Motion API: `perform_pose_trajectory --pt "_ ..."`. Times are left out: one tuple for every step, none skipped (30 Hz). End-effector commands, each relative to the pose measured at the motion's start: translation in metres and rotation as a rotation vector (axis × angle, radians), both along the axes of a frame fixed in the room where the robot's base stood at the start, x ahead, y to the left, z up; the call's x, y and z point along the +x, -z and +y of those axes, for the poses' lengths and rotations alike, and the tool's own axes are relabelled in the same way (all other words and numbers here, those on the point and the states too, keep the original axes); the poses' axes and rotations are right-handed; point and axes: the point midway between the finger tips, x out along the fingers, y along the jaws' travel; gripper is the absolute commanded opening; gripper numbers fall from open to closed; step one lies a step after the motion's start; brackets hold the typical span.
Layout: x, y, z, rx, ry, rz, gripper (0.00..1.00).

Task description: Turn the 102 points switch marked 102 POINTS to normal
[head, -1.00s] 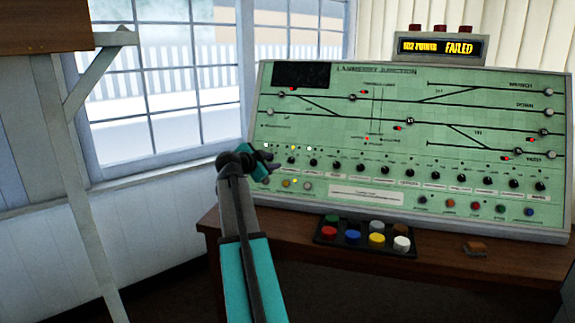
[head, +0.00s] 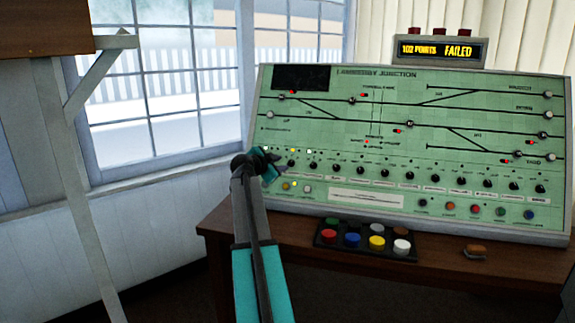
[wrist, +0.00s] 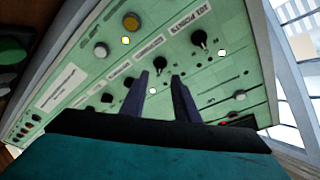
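The green panel (head: 340,120) stands on a desk.
A display (head: 437,50) above the panel reads "102 POINTS FAILED". Several knobs run right along the row. A tray of coloured buttons (head: 325,236) and a small brown item (head: 475,250) sit on the desk (head: 440,257). A window (head: 160,90) is at left.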

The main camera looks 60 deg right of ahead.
Motion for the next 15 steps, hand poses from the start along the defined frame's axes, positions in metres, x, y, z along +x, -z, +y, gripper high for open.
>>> perform_pose_trajectory --pt "0.001 0.002 -0.008 0.001 0.001 0.001 0.28" --pt "0.002 0.004 -0.012 0.001 0.001 0.001 0.28" --pt "0.002 0.005 -0.016 0.001 0.001 0.001 0.28" --pt "0.003 0.006 -0.020 0.002 0.001 0.000 0.28" --pt "0.003 0.008 -0.023 0.002 0.001 0.000 0.28" --pt "0.004 0.009 -0.028 0.002 0.001 0.000 0.28" --pt "0.004 0.010 -0.031 0.001 0.001 0.000 0.28" --pt "0.004 0.011 -0.035 0.001 0.001 0.001 0.28" --pt "0.005 0.012 -0.039 0.001 0.001 0.001 0.28" --pt "0.005 0.013 -0.043 0.001 0.001 0.001 0.28" --pt "0.005 0.014 -0.045 0.001 0.001 0.001 0.28" --pt "0.006 0.015 -0.049 0.001 0.001 0.001 0.28" --pt "0.006 0.016 -0.051 0.001 0.001 0.001 0.28" --pt "0.006 0.017 -0.054 0.001 0.001 0.000 0.28" --pt "0.007 0.018 -0.056 0.001 0.001 0.000 0.28"
